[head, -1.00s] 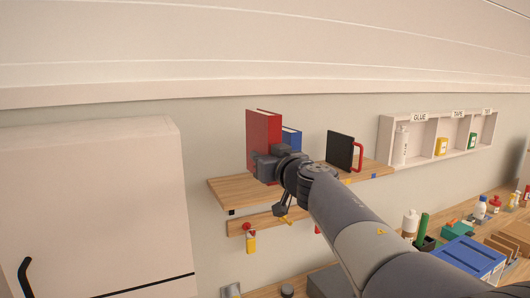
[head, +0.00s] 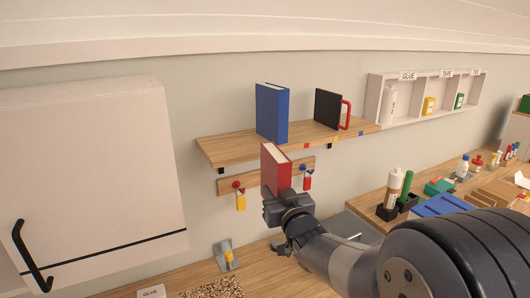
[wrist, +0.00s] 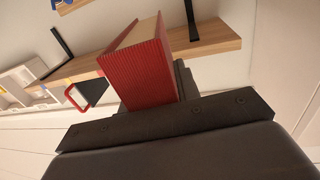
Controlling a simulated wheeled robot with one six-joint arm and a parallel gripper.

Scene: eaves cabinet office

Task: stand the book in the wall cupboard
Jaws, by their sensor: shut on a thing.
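My gripper (head: 279,200) is shut on the red book (head: 274,170) and holds it by its lower end, slightly tilted. The book is in front of and below the wall shelf, clear of it. In the wrist view the book's ribbed red face (wrist: 140,75) and pale pages show between the dark jaws. The wall cupboard (head: 90,170) is white, at the left of the head view, with a black handle (head: 31,258) and a black strip along its lower part. Its front looks closed and its inside is hidden.
The wooden shelf (head: 222,150) carries a blue book (head: 272,113) and a black item with a red handle (head: 328,108). A key rail (head: 262,178) with hanging tags sits below. White cubbies (head: 375,92) are at right. The desk below holds bottles and a blue box (head: 442,205).

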